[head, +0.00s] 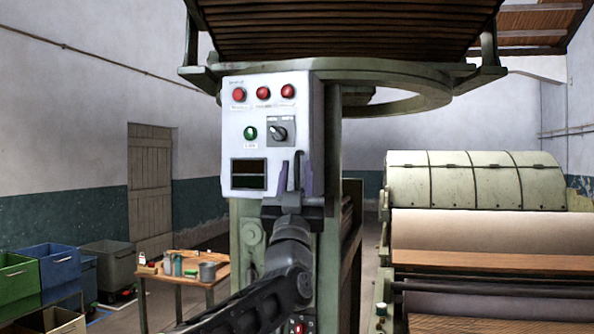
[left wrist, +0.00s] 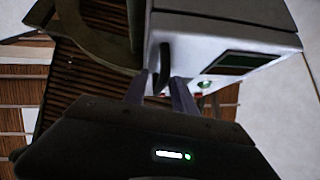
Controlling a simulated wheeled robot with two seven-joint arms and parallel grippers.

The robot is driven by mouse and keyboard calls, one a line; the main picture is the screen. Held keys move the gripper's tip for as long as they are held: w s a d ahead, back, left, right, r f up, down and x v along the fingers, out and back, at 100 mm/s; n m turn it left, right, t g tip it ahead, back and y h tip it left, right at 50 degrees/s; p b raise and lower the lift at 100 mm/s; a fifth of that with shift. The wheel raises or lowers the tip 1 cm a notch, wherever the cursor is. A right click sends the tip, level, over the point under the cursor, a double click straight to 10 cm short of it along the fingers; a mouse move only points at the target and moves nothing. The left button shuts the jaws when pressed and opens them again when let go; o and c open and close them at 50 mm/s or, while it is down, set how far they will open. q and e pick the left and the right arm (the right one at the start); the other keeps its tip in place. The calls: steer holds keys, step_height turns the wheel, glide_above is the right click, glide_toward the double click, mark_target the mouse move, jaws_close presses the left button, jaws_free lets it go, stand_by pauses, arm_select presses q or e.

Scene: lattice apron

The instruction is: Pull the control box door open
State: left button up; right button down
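The control box (head: 265,112) is a pale box on the machine's post, with red buttons, a green button, a rotary switch and a dark window on its front. Its door looks shut. A dark upright handle (head: 299,158) is at the lower right of the front; it also shows in the left wrist view (left wrist: 164,62). My left gripper (head: 295,174) is at the handle, its two purple-grey fingers apart. In the left wrist view its fingers (left wrist: 160,80) stand on either side of the handle's end, with no clear grip on it. My right gripper is out of view.
A slatted hopper (head: 345,25) and a ring-shaped frame (head: 430,95) overhang the box. A large roller machine (head: 475,185) stands at the right. A small wooden table (head: 190,272) with pots and several bins (head: 60,268) are at the lower left.

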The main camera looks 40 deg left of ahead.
arm_select(q)
steer(key=shift+c, duration=0.5)
jaws_close()
stand_by(0.8)
